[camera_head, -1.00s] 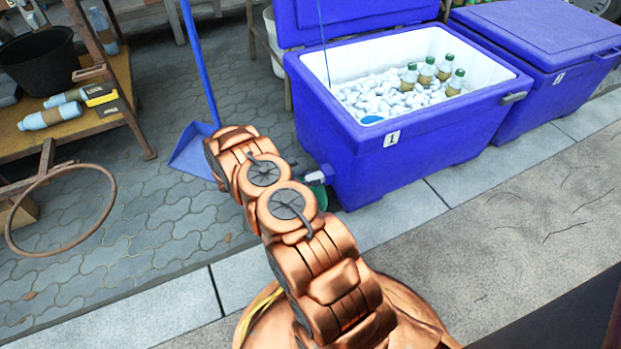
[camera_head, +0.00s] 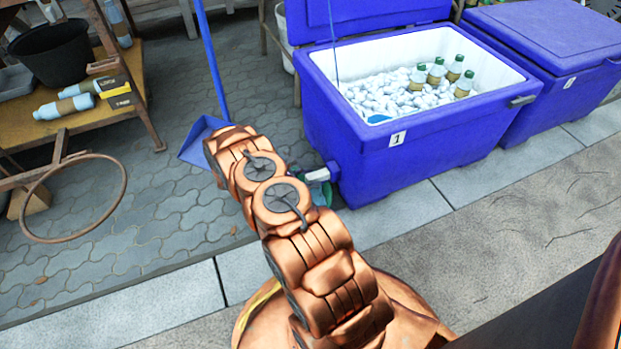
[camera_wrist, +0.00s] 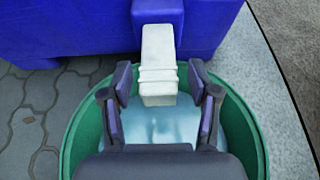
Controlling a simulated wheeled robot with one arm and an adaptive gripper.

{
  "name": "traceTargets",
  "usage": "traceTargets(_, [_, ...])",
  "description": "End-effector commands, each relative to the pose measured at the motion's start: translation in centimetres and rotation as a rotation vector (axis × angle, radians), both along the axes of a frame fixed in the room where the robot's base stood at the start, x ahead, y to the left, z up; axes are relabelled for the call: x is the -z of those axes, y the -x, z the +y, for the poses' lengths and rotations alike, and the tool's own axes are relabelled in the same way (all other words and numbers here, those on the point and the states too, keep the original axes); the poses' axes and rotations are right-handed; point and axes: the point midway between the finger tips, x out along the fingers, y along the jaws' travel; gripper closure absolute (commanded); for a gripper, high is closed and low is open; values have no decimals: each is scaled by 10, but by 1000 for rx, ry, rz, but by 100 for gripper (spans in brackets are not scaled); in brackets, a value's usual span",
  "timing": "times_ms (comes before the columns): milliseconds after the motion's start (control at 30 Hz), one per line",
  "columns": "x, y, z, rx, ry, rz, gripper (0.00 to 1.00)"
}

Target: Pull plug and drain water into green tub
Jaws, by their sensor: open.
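The blue cooler (camera_head: 440,150) stands with its lid raised, holding white ice and several green-capped bottles. A white block-shaped plug (camera_wrist: 158,52) sticks out of its lower side wall; it also shows in the head view (camera_head: 317,175). The green tub (camera_wrist: 253,130) stands below the plug with pale blue water (camera_wrist: 150,126) inside. In the head view only a bit of the tub (camera_head: 323,194) shows behind my arm. My gripper (camera_wrist: 160,80) is open, with one finger on each side of the plug's near end. Small gaps show between fingers and plug. The head view hides the fingers.
A second, closed blue cooler (camera_head: 545,45) stands at the right. A blue dustpan (camera_head: 197,137) lies left of my arm. A rusty ring (camera_head: 122,190) juts from the wooden shelf (camera_head: 95,117) at left.

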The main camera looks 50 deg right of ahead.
Motion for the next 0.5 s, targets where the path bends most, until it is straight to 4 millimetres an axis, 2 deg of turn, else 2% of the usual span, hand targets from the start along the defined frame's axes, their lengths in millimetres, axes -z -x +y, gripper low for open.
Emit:
traceTargets(267, [-6, -7, 12, -2, 1, -2, 40])
traceTargets(500, [-23, -24, 50, -5, 0, -5, 40])
